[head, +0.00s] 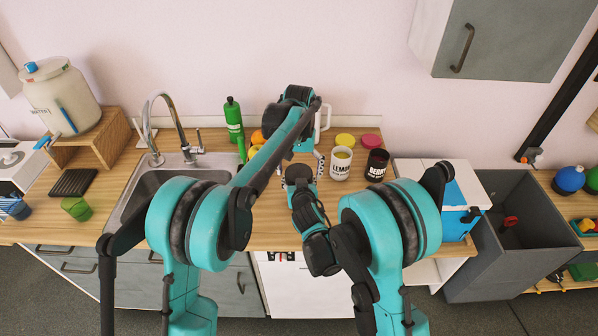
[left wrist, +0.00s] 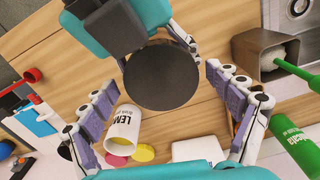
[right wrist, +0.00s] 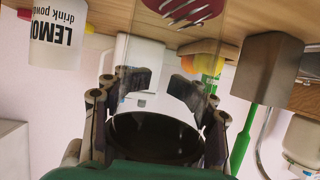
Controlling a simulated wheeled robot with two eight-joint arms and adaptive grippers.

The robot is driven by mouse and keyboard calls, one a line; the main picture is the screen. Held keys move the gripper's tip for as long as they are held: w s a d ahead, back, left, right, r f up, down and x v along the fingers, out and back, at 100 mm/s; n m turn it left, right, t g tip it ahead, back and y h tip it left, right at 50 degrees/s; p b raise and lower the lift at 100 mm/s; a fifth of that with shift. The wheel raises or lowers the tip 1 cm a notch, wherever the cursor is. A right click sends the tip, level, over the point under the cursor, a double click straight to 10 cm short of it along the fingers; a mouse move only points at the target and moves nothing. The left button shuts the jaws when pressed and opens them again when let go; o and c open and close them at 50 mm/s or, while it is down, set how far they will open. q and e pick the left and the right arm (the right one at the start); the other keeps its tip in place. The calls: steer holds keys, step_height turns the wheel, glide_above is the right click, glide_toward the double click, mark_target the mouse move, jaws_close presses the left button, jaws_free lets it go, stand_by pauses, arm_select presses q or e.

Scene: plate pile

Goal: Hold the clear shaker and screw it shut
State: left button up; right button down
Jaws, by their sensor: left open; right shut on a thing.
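The clear shaker (right wrist: 160,62) shows faintly in the right wrist view, which is upside down. My right gripper (right wrist: 162,90) has its fingers closed around the see-through body. A dark round lid (right wrist: 155,138) sits at the shaker's top end. In the left wrist view the lid (left wrist: 160,75) is a flat dark disc above the right gripper's fingers. My left gripper (left wrist: 160,92) is open, with a finger either side of the lid and apart from it. In the head view the left gripper (head: 302,162) hangs over the lid. Whether the thread is tight cannot be seen.
A white lemon tub (head: 340,165) and a dark berry tub (head: 377,165) stand close on the right, with yellow (head: 345,140) and pink (head: 371,141) lids behind. A green bottle (head: 233,118) and the sink (head: 165,182) are left. The front counter is clear.

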arm_select(q)
steer(key=shift+r, duration=2.2)
step_height(320, 180, up, 2)
steer(key=n, duration=0.6)
steer(key=shift+w+r, duration=0.1)
steer(key=shift+w, duration=0.05)
steer(key=n, duration=0.1)
steer(key=r+n, duration=0.1)
steer(key=n, duration=0.2)
steer(key=shift+a+r+n, duration=0.1)
steer(key=shift+r+n, duration=0.2)
steer(key=shift+n, duration=0.1)
steer(key=shift+f, duration=0.15)
steer(key=shift+f, duration=3.9)
